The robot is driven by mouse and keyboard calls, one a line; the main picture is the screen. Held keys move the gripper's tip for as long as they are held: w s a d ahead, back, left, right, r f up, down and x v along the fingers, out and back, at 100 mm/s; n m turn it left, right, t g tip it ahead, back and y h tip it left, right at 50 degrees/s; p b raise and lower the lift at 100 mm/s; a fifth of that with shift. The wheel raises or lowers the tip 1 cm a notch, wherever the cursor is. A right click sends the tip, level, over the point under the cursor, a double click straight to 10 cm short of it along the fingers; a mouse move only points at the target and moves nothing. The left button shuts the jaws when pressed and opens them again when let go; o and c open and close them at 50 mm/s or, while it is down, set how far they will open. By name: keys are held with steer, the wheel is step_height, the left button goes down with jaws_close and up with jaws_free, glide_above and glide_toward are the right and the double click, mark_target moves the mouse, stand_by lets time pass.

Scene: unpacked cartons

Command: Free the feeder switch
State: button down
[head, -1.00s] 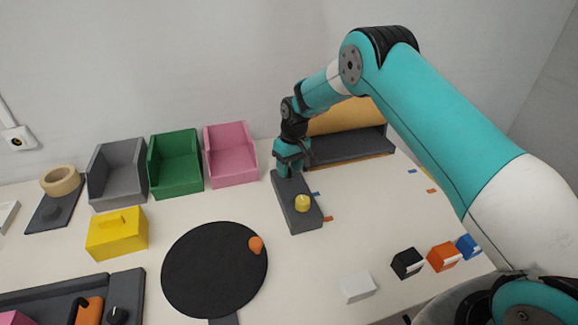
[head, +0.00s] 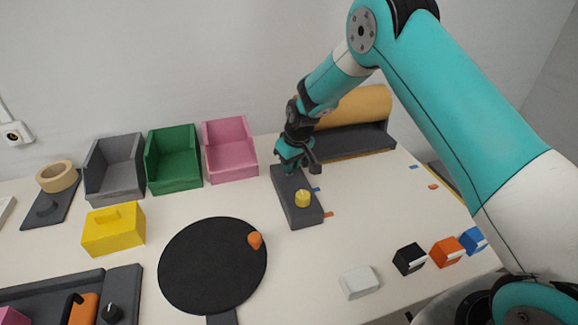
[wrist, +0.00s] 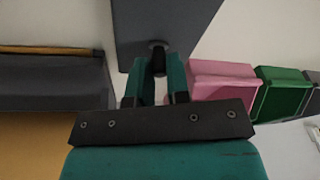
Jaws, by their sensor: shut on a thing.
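A dark grey slab-shaped base (head: 305,217) lies on the table, with a yellow round knob (head: 302,198) near its front end. My gripper (head: 290,169) is at the far end of this base, pointing down. In the wrist view my gripper (wrist: 160,60) is shut on a small dark knob (wrist: 158,45) that stands on the grey base (wrist: 165,18). This dark knob is hidden by my fingers in the head view. I cannot tell which part is named the feeder switch.
Grey (head: 113,170), green (head: 174,160) and pink (head: 230,151) bins stand left of the base. A tan roll in a dark holder (head: 355,143) stands behind right. A black disc (head: 205,265) lies in front left. Small blocks (head: 445,252) line the right front.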

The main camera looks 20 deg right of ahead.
steer(key=t+b, duration=0.1)
steer(key=b, duration=0.1)
steer(key=s+t+b, duration=0.1)
steer(key=t+b, duration=0.1)
steer(key=b, duration=0.1)
steer(key=shift+s+f+t, duration=0.25)
steer(key=shift+f+t, duration=0.05)
steer(key=shift+f, duration=0.1)
steer(key=shift+s+t+b, duration=0.2)
steer(key=shift+t+b, duration=0.5)
steer(key=shift+b, duration=0.55)
steer(key=shift+r, duration=0.15)
steer(key=c, duration=1.1)
jaws_free()
steer(key=v, duration=1.7)
steer(key=shift+s, duration=0.4)
steer(key=shift+d, duration=0.1)
